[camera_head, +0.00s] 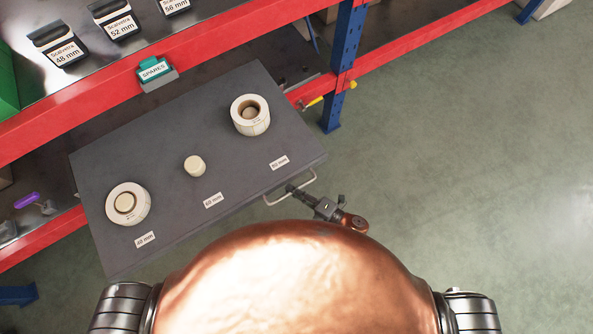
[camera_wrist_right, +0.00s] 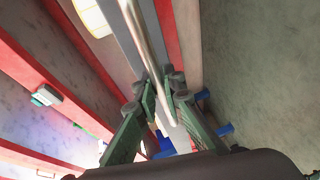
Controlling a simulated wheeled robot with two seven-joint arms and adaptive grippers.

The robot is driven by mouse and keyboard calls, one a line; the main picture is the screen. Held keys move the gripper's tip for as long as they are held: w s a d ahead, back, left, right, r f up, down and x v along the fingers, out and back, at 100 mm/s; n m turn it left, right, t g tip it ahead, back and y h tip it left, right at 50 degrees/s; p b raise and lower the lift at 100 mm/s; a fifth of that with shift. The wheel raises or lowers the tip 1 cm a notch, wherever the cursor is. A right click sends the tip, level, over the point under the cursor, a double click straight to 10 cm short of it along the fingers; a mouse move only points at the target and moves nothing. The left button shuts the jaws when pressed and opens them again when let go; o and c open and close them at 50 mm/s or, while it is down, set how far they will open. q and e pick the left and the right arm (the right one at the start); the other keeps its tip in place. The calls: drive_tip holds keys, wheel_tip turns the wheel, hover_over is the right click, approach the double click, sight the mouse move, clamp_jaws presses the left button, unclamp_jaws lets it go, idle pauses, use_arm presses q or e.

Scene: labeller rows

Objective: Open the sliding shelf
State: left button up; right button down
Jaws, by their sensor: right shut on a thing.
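The grey sliding shelf (camera_head: 235,160) stands well out from the red rack in the head view. Its wire handle (camera_head: 293,190) is on the front edge at the right. My right gripper (camera_head: 292,189) is shut on the handle. In the right wrist view the handle bar (camera_wrist_right: 150,45) runs down between the two fingers (camera_wrist_right: 163,100). On the shelf are a label roll (camera_head: 128,204) at the left, a small cream core (camera_head: 195,166) in the middle and another label roll (camera_head: 250,115) at the right, each by a size label. My left gripper is not in view.
Black labelled holders (camera_head: 120,27) stand on the upper level. A blue post (camera_head: 342,70) rises right of the shelf, with a yellow-handled tool (camera_head: 316,101) nearby. Green floor (camera_head: 470,150) is clear at the right.

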drive_tip(key=shift+s+d, duration=0.2)
drive_tip(key=shift+s, duration=0.05)
drive_tip(key=c, duration=2)
unclamp_jaws()
drive_tip(key=v, duration=1.2)
drive_tip(key=shift+s, duration=0.1)
